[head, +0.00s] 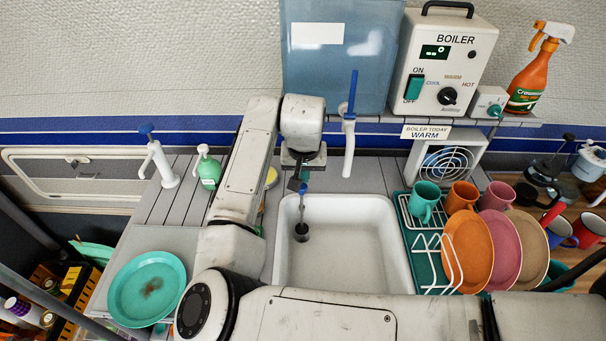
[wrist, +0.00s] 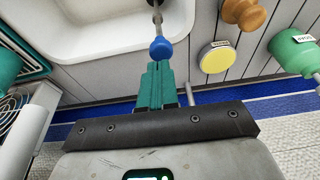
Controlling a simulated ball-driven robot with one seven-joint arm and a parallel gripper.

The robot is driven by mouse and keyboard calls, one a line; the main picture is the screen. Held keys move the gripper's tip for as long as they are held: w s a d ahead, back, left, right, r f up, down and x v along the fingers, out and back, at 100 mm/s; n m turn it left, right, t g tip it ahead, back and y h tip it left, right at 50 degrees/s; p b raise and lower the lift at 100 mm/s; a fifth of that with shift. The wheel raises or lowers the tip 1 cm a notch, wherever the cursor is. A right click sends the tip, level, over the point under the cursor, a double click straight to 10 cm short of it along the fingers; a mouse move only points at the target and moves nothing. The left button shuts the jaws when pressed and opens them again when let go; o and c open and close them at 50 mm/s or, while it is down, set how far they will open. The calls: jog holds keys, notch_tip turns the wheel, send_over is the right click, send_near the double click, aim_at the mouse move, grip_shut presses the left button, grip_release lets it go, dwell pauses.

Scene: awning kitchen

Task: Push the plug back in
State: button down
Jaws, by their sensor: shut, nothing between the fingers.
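The plug, as far as I can tell, is a dark round stopper (head: 302,233) at the back left of the white sink (head: 392,245). A thin rod rises from it to a blue knob (wrist: 161,48). My gripper (head: 303,184) is over the sink's back left edge, just above the knob. In the wrist view its teal fingers (wrist: 158,92) are shut together and empty, with the knob right at their tips. I cannot tell whether they touch it. How deep the stopper sits in the drain is not clear.
A dish rack (head: 421,253) with plates and cups is close on the right. Left are a green bottle (head: 209,172) and a teal plate (head: 146,288). A boiler (head: 443,65) stands on the back shelf.

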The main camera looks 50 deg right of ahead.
aim_at(303, 187)
jog(key=shift+f, duration=0.65)
notch_tip(303, 187, down, 4)
jog(key=shift+f+b, duration=0.1)
jog(key=shift+b, duration=0.9)
jog(key=shift+a, duration=0.1)
jog(key=shift+s+f, duration=0.1)
jog(key=shift+f, duration=0.1)
jog(key=shift+r, duration=0.1)
jog(key=r+p, duration=0.4)
jog(key=r, duration=0.1)
jog(key=shift+d+r+p, duration=0.2)
jog(key=shift+p, duration=0.15)
jog(key=b+v, duration=0.2)
jog(key=v, duration=0.7)
